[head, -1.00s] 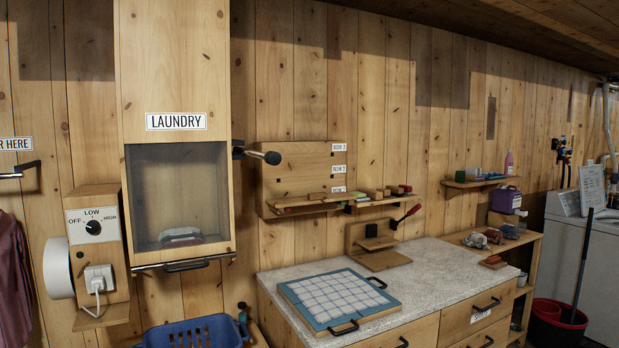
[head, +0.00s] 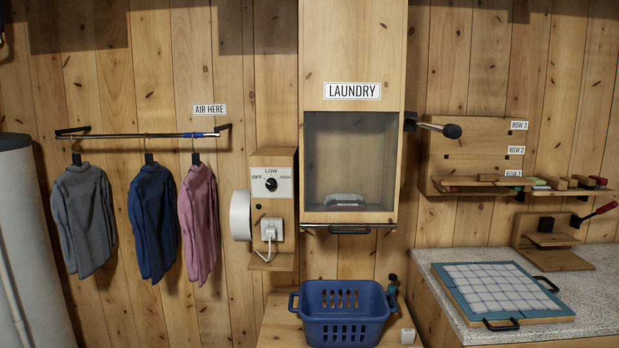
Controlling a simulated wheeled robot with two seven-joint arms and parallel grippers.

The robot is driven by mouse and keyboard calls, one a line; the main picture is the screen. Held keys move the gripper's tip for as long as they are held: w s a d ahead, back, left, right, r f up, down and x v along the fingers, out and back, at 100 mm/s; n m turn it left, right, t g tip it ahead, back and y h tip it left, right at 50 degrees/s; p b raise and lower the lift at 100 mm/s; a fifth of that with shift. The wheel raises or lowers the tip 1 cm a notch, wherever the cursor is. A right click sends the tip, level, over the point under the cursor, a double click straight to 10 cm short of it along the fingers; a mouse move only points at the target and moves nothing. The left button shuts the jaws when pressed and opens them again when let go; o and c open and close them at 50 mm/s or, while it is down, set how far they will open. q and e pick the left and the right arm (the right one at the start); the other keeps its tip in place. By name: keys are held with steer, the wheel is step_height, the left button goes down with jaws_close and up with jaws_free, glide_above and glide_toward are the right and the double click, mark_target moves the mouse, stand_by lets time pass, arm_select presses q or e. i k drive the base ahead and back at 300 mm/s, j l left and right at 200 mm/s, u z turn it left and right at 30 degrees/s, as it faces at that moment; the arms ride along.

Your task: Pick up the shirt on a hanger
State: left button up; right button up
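Three shirts on hangers hang from a wall rail (head: 140,135) under a sign reading "AIR HERE". The grey shirt (head: 84,220) is at the left, the blue shirt (head: 153,222) in the middle and the pink shirt (head: 198,220) at the right. The blue and pink shirts hang close together, while a gap separates the grey one from the blue. Dark hanger hooks show above the collars. Neither of my grippers is in the head view.
A blue laundry basket (head: 343,312) stands on a low wooden bench below the laundry chute (head: 350,160). A dial box (head: 272,200) sits right of the shirts. A white cylinder (head: 35,240) stands at far left. A counter (head: 460,325) holds a gridded board (head: 500,290).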

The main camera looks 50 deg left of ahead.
mark_target(196, 200)
steer(key=u, duration=2.25)
